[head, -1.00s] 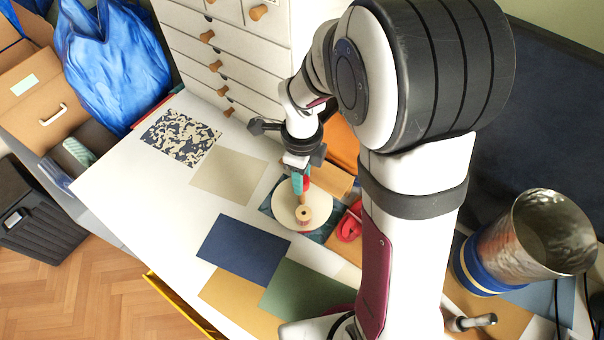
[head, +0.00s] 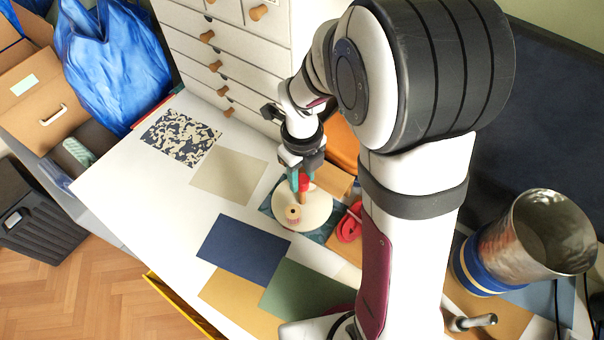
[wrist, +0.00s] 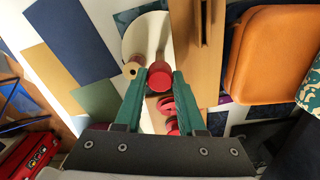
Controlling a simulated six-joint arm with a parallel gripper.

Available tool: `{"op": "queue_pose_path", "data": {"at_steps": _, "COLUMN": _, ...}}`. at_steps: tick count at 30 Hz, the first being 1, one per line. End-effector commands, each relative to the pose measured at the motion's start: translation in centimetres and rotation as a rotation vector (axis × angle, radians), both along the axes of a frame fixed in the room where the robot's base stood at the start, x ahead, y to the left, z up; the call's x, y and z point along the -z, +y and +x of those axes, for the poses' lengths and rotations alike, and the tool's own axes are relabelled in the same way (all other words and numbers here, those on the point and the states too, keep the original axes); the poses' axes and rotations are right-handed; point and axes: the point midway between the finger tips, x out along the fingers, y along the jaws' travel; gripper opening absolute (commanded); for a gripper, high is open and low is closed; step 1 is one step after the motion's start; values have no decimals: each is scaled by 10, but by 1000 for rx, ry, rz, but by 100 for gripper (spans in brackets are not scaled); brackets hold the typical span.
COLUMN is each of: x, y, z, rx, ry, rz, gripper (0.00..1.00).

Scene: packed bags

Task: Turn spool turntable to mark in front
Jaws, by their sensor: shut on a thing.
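The turntable is a round cream disc (head: 312,213) lying on a dark blue patterned sheet; it also shows in the wrist view (wrist: 137,38). A small wooden spool with reddish thread (head: 293,214) stands near the disc's left front edge, and it also shows in the wrist view (wrist: 132,69). A red-topped post (head: 304,183) rises from the disc behind the spool. My gripper (head: 301,178) is over the disc with its green fingers shut on this post. In the wrist view the red top (wrist: 159,77) sits between the fingertips (wrist: 159,76). I cannot make out a mark.
A red tape-like object (head: 349,229) lies just right. Flat blue (head: 243,248) and green (head: 305,288) sheets lie in front. A metal pot (head: 545,235) stands far right.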

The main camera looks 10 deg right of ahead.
Motion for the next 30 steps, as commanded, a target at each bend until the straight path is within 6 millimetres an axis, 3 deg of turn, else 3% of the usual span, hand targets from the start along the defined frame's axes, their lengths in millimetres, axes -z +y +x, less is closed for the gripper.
{"op": "queue_pose_path", "data": {"at_steps": 13, "x": -1, "y": 0, "z": 0, "rx": 155, "ry": 0, "rz": 0, "gripper": 0}}
{"op": "queue_pose_path", "data": {"at_steps": 30, "x": -1, "y": 0, "z": 0, "rx": 204, "ry": 0, "rz": 0, "gripper": 0}}
